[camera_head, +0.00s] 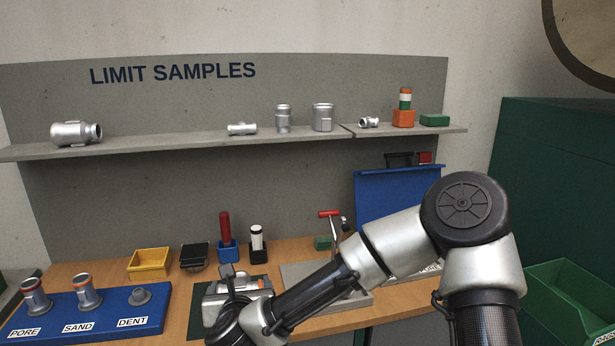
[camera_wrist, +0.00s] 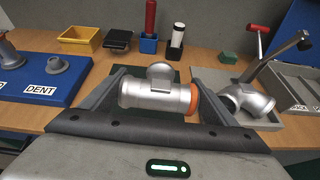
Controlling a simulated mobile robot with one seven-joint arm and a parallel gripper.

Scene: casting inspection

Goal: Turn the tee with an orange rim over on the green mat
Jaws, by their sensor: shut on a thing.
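The silver tee with an orange rim (camera_wrist: 152,95) lies between the two fingers of my gripper (camera_wrist: 158,92) in the wrist view. My gripper is shut on it lengthwise, one finger at the plain end and one at the orange-rimmed end. Its short branch points away from the wrist camera. In the head view the tee (camera_head: 212,301) is partly hidden by my gripper and arm. The dark green mat (camera_head: 194,322) shows around it. Whether the tee touches the mat or is just above it, I cannot tell.
A blue board (camera_head: 110,327) labelled PORE, SAND and DENT holds fittings at left. Yellow (camera_head: 149,264) and black bins and holders with red and white-black items stand behind. At right, a grey tray (camera_wrist: 290,118) holds another silver fitting (camera_wrist: 245,101) and a red-handled tool (camera_head: 333,227).

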